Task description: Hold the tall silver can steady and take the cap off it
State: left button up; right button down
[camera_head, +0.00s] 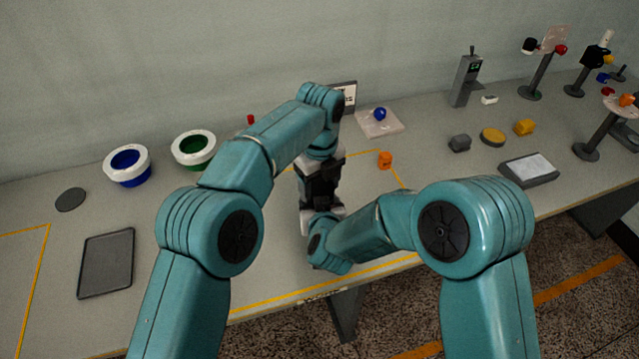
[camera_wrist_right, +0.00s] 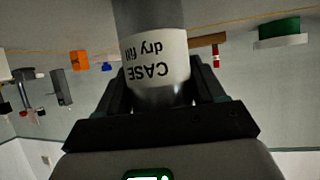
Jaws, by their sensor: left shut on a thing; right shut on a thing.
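The tall silver can (camera_wrist_right: 150,15) stands in the right wrist view, which shows the scene upside down. It has a white label (camera_wrist_right: 155,60) reading "CASE dry fill". My right gripper (camera_wrist_right: 162,97) is shut on the can, with a dark finger on each side. In the head view my left gripper (camera_head: 320,183) points down above my right gripper (camera_head: 321,216), close to it, and is shut at the can's top end. The cap is hidden behind the grippers, and the can barely shows in the head view.
A blue-lined bowl (camera_head: 128,165) and a green-lined bowl (camera_head: 194,150) stand at left, near a dark tray (camera_head: 106,264). An orange piece (camera_head: 385,160) is right of my grippers. A blue ball (camera_head: 380,114) sits on a pale plate. Stands and blocks fill the right side.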

pick_arm(q)
jog(key=o, duration=1.2)
jog(key=shift+c, duration=0.2)
jog(key=shift+r, duration=2.3)
pick_arm(e)
jog(key=shift+c, duration=0.2)
grip_release()
